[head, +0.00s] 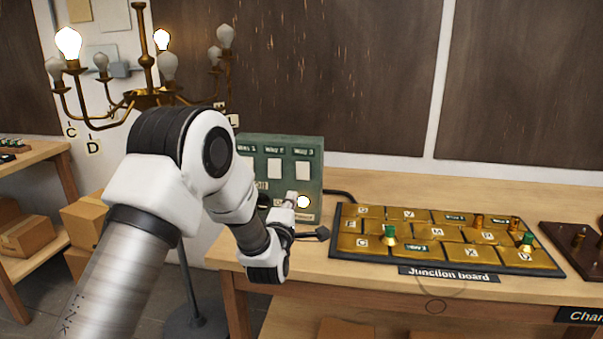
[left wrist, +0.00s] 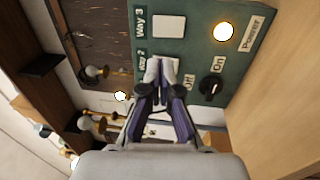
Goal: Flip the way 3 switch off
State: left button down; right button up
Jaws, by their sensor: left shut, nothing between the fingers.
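The green switch box (head: 312,147) stands on the bench with white switches under the Way labels. The Way 3 switch (head: 303,170) is the rightmost; it shows at the top of the left wrist view (left wrist: 171,19). My left gripper (head: 290,200) is in front of the box, below the switches. In the left wrist view its fingers (left wrist: 161,86) are shut and empty, with their tips by the Way 2 switch (left wrist: 161,66), off the Way 3 switch. I cannot tell whether they touch the box. My right gripper is not in view.
The box's power lamp (left wrist: 223,31) glows beside a black knob (left wrist: 211,86). The chandelier (head: 147,97) at left has two lit bulbs. The junction board (head: 430,257) lies to the right, with green and brass posts. Cardboard boxes (head: 88,220) stand at left.

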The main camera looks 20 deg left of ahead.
aim_at(303, 167)
pick_arm(q)
jog(key=p+x, duration=0.4)
jog(key=x, duration=0.9)
jog(key=shift+w+a, duration=0.15)
jog(key=shift+w, duration=0.25)
